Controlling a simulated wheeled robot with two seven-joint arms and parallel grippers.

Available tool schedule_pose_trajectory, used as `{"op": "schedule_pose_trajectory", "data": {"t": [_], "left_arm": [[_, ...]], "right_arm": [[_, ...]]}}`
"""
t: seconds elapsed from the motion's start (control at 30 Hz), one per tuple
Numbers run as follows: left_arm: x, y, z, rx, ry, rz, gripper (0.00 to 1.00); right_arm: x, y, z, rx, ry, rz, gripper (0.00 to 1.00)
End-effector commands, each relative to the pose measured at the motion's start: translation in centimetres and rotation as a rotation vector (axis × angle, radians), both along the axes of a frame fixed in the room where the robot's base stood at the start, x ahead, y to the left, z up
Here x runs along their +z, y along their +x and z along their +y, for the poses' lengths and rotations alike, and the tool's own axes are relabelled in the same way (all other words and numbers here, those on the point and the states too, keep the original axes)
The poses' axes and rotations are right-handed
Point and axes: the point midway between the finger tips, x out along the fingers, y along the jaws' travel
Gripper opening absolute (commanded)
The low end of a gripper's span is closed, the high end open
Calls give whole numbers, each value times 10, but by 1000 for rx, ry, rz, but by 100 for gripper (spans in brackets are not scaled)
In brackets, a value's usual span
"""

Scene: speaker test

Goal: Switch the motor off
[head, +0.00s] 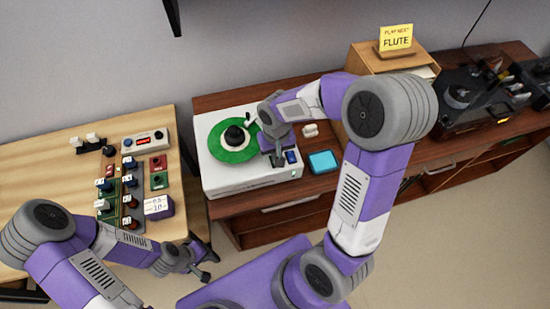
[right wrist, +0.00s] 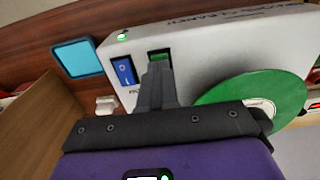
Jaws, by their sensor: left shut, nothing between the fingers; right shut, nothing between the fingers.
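A white record player (head: 225,178) with a green record (head: 232,155) stands on the brown cabinet. In the right wrist view, a blue rocker switch (right wrist: 124,71) and a green rocker switch (right wrist: 160,56) sit side by side on its deck. The blue one also shows in the head view (head: 291,156). My right gripper (right wrist: 158,68) is shut and empty, its tips at the green switch and partly covering it; I cannot tell whether they touch. Labels there are mostly hidden. A small green light (right wrist: 122,36) glows on the front. My left gripper (head: 206,276) is shut and empty, low beside the wooden table.
A cyan square pad (head: 323,161) and a small white object (head: 310,130) lie right of the player. A wooden box with a yellow "FLUTE" card (head: 397,37) stands behind. Dark equipment (head: 460,100) is at right. The left table (head: 60,160) holds several knobs and switches.

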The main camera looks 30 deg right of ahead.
Motion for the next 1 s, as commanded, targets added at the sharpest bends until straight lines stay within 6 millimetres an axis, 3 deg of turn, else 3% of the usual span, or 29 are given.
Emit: {"op": "schedule_pose_trajectory", "data": {"t": [1.0], "left_arm": [[-10, 0, 0, 0, 0, 0, 0]], "right_arm": [[-12, 0, 0, 0, 0, 0, 0]]}}
